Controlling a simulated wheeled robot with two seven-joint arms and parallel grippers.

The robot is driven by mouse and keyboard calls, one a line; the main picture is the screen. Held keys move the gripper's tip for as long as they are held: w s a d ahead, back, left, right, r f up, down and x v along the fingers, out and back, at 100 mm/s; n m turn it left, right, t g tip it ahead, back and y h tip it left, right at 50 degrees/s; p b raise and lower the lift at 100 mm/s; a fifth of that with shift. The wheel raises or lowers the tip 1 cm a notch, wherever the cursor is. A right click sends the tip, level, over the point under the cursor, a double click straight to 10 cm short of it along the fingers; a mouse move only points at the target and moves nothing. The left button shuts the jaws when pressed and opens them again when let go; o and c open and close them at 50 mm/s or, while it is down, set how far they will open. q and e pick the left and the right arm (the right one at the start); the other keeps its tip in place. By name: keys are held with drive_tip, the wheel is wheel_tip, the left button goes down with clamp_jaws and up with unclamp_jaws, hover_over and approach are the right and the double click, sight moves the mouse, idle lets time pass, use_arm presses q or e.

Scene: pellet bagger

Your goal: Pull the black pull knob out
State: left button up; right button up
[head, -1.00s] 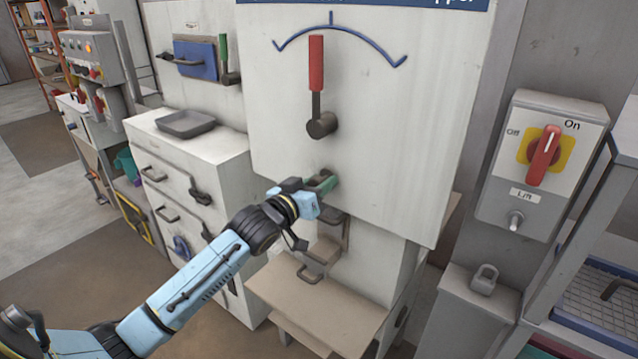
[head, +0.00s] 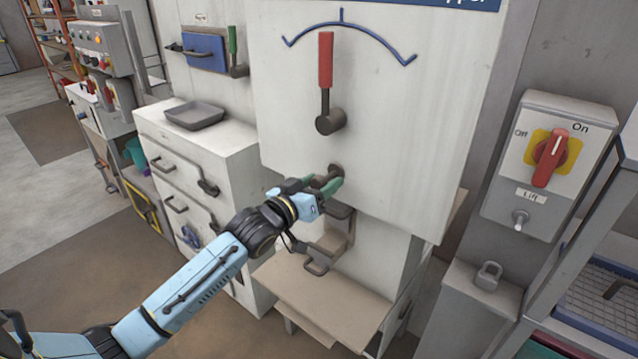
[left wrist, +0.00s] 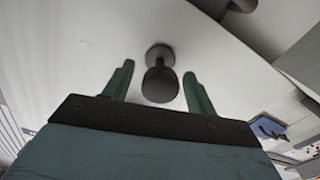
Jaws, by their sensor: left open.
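The black pull knob (left wrist: 160,84) is a dark round knob on a short stem with a round base, set in the white panel. In the left wrist view it lies between the two green fingers of my left gripper (left wrist: 158,88), with a gap on each side. In the head view the knob (head: 336,172) is low on the panel, partly hidden by the fingers. My left gripper (head: 328,185) is open around the knob. My right gripper is in neither view.
A dark bracket sits on the machine below my gripper, over a beige shelf (head: 320,300). A grey switch box (head: 545,165) with a red rotary handle stands at the right.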

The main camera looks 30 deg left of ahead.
use_arm(q)
drive_tip(key=s+a, duration=0.2)
drive_tip(key=s, duration=1.1)
drive_tip(key=shift+s, duration=0.15)
drive_tip(key=shift+a, duration=0.1)
